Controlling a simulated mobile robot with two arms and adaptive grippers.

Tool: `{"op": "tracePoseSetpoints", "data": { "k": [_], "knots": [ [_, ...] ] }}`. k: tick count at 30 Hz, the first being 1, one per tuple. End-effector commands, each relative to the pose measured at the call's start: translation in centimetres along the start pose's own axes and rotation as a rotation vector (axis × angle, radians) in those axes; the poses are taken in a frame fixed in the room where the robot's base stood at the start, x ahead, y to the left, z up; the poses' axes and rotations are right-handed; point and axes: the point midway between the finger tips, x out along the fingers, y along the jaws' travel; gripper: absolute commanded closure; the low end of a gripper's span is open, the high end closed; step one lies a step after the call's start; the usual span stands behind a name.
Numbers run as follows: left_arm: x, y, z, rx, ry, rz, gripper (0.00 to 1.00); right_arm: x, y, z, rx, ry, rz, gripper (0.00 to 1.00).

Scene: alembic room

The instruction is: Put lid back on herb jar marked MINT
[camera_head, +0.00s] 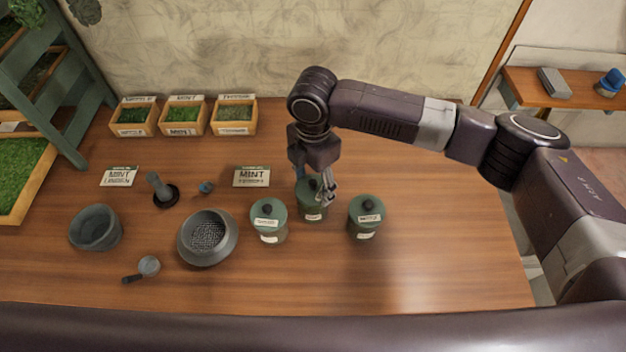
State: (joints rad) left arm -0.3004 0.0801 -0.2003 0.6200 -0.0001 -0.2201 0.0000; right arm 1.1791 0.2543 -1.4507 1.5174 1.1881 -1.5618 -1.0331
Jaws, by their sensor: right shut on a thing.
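Three green lidded jars stand in a row on the table: a left jar (269,221), a middle jar (313,212) and a right jar (365,217). Their labels are too small to read surely, so I cannot tell which is marked MINT. The left and right jars have lids on with dark knobs. My right gripper (316,190) comes down over the middle jar and is shut on its green lid (306,190) near the knob. The fingers partly hide this lid; I cannot tell whether it is seated or slightly raised. My left gripper is not in view.
A MINT card (251,177) lies behind the jars, another card (119,177) further left. A sieve bowl (207,238), mortar (95,228), pestle (160,187) and small scoop (148,266) occupy the left. Herb boxes (183,117) stand at the back. The table's right side (440,240) is clear.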

Motion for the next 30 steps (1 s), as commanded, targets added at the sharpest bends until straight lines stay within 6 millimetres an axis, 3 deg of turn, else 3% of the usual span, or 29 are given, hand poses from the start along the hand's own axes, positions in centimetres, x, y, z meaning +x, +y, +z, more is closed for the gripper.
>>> {"op": "tracePoseSetpoints", "data": {
  "k": [30],
  "knots": [
    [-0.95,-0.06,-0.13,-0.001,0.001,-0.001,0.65,-0.1,0.0,-0.01,-0.001,0.0,0.0,0.62]
  ]
}}
